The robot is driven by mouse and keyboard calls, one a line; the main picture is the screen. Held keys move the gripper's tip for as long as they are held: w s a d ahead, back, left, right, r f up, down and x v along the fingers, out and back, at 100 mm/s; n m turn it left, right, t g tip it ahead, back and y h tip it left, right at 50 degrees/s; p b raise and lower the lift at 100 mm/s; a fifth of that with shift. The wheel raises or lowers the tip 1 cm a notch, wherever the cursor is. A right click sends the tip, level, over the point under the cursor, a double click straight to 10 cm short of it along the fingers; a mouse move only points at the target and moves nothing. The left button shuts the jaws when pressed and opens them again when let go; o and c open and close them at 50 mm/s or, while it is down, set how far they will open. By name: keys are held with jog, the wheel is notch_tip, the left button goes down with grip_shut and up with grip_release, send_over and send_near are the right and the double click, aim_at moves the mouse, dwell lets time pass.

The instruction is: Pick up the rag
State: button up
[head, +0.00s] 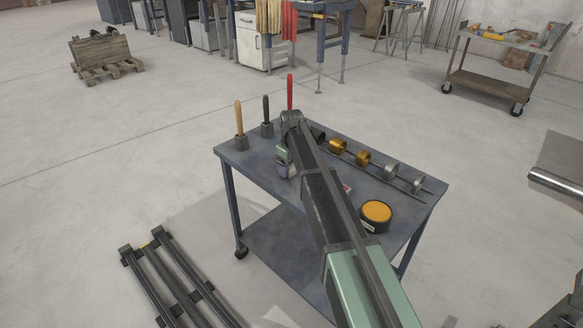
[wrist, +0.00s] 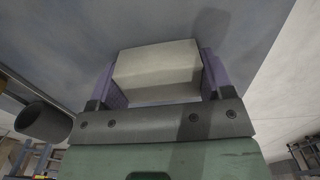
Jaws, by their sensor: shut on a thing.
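The rag (wrist: 158,72) shows in the wrist view as a pale, block-shaped folded piece. My gripper (wrist: 162,78) is shut on it, with one purple finger against each side. In the head view my gripper (head: 285,166) is over the left part of the blue-grey table (head: 252,165), mostly seen past my own arm. The rag is hard to make out there. Whether it touches the tabletop I cannot tell.
Upright tools with tan (head: 239,117), black (head: 267,112) and red (head: 290,93) handles stand along the back left edge. A rod with gold and silver rings (head: 363,158) lies at the back right. A round orange-topped tin (head: 376,214) stands front right. My arm hides the table's middle.

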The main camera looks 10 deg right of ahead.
notch_tip(320, 180, up, 20)
jog(key=p, duration=1.9)
jog(key=shift+p, duration=0.4)
